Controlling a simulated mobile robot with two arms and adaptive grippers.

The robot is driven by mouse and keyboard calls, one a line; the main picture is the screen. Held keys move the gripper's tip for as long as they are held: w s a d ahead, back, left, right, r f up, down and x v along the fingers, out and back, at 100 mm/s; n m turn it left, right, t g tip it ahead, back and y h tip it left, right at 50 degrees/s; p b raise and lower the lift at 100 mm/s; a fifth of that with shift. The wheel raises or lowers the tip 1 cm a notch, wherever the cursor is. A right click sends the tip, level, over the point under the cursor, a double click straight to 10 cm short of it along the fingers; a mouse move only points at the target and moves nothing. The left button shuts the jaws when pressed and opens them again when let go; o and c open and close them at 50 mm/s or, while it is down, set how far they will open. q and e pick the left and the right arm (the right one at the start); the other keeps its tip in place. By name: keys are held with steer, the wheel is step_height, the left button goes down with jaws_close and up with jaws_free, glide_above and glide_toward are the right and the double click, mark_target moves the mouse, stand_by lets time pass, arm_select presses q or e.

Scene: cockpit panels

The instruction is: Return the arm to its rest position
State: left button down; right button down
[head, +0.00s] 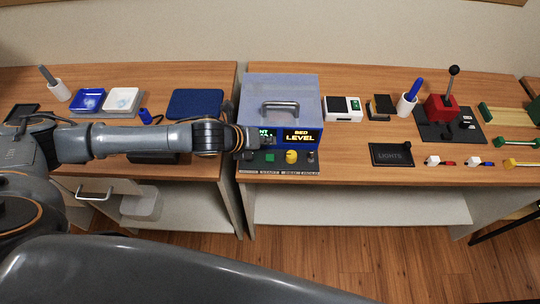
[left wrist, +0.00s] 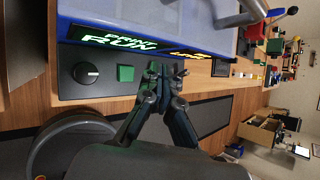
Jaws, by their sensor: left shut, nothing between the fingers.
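My left arm (head: 125,142) stretches from the left across the left table to a blue machine (head: 281,100) with a handled lid. My left gripper (head: 252,140) is at the machine's front left, over the edge of its lit display. In the left wrist view the left gripper (left wrist: 165,73) is shut and empty, its tips close in front of the panel beside a green square button (left wrist: 126,73). A black knob (left wrist: 87,74) sits left of that button. The display reads "PRINT RUN" and, in the head view, "BED LEVEL". My right gripper is not in view.
The left table holds blue and white trays (head: 122,101), a cup (head: 59,90) and a dark blue mat (head: 195,104). Right of the machine stand a white switch box (head: 342,109), a red lever unit (head: 440,107) and a black "LIGHTS" panel (head: 391,155). A gap separates the tables.

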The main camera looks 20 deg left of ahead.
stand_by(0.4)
arm_select(q)
steer(key=s+d+r+n, duration=0.2)
steer(key=s+d+n, duration=0.8)
steer(key=n, duration=0.4)
steer(key=s+a+f+n+g+y, duration=0.2)
steer(key=s+a+f+n, duration=0.1)
steer(key=s+a+n, duration=0.5)
steer(key=s+a+f+n+g+y, duration=0.2)
steer(key=s+a+n+y, duration=0.1)
steer(key=s+a+n, duration=0.55)
step_height(320, 180, down, 26)
steer(key=w+d+g, duration=0.1)
steer(key=d+g, duration=0.1)
steer(key=s+a+f, duration=0.1)
steer(key=s+f, duration=0.7)
steer(key=f, duration=0.1)
steer(key=s+a+f+b, duration=0.1)
steer(key=s+a+f, duration=0.1)
steer(key=s+f, duration=0.6)
steer(key=shift+s+a+f+g, duration=0.25)
steer(key=shift+s+f+g, duration=0.15)
steer(key=shift+s, duration=0.15)
